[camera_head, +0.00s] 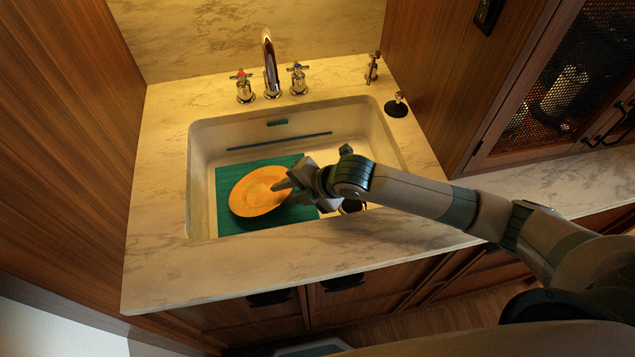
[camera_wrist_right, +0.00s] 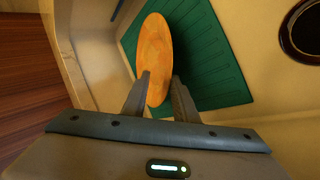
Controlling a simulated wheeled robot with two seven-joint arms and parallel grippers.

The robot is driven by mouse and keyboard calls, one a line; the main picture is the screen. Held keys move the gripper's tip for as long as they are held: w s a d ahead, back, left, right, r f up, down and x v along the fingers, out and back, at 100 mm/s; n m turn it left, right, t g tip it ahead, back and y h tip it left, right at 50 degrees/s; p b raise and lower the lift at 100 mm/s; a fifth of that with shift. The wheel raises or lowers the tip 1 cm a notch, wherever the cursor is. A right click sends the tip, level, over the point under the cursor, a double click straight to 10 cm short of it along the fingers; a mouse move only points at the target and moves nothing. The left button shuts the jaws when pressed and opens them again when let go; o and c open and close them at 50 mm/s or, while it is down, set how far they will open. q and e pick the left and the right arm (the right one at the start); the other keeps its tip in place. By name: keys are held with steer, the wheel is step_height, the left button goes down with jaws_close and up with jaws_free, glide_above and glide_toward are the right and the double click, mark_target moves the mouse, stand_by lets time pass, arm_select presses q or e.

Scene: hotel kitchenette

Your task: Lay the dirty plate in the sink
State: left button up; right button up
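The dirty plate (camera_head: 259,192), orange-yellow with a browner middle, is inside the white sink (camera_head: 203,150), over a green mat (camera_head: 230,227) on the sink floor. My right gripper (camera_head: 284,184) reaches into the sink from the right. My left gripper is not in view.
A faucet (camera_head: 270,65) with two handles stands behind the sink. A dark round drain (camera_wrist_right: 303,28) shows right of the mat. The marble counter (camera_head: 200,270) is clear in front; wooden walls close in the left and back right.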

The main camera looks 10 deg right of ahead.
steer(key=b+v, duration=0.3)
steer(key=v, duration=1.3)
steer(key=shift+s+r, duration=0.1)
stand_by(0.5)
